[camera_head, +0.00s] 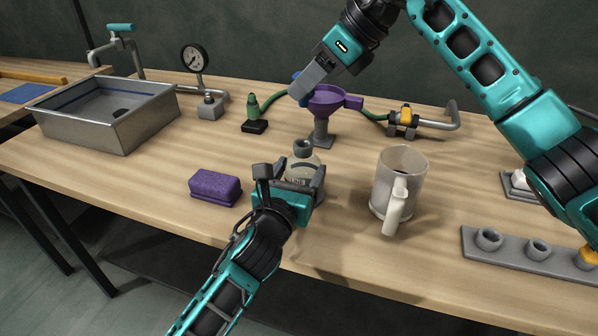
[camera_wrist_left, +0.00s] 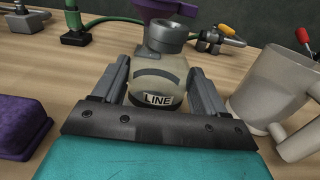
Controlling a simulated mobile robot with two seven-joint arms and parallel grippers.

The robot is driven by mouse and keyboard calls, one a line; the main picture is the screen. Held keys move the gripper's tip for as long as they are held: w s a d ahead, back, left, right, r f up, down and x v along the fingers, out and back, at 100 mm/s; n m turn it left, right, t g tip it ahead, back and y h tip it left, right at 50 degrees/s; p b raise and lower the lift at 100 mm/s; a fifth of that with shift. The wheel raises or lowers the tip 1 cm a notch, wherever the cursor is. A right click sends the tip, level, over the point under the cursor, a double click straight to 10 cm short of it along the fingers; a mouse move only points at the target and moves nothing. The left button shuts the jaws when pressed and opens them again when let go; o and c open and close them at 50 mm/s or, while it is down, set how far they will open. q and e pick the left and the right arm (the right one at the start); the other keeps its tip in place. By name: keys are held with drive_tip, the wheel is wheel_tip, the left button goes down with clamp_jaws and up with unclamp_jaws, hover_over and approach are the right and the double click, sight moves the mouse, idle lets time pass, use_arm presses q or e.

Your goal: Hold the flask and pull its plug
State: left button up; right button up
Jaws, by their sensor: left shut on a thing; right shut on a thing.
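The flask (camera_head: 304,160) is a pale, rounded bottle with a grey neck ring, upright at the middle of the bench. It also shows in the left wrist view (camera_wrist_left: 158,82), with a label reading LINE. My left gripper (camera_head: 293,182) is shut on the flask body, one finger on each side, also seen in the left wrist view (camera_wrist_left: 157,92). No plug shows in the neck ring. My right gripper (camera_head: 303,92) is above and behind the flask, apart from it, shut on a blue plug (camera_head: 296,76) mostly hidden by its fingers.
A purple funnel (camera_head: 335,97) on a grey stand is behind the flask, close to my right gripper. A white mug (camera_head: 401,180) stands to the right, a purple sponge (camera_head: 215,186) to the left. A grey rack (camera_head: 515,250) lies front right; a sink (camera_head: 125,125) is left.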

drive_tip(key=shift+r, duration=4.5)
use_arm(q)
drive_tip(key=o, duration=1.2)
drive_tip(key=shift+o, duration=0.2)
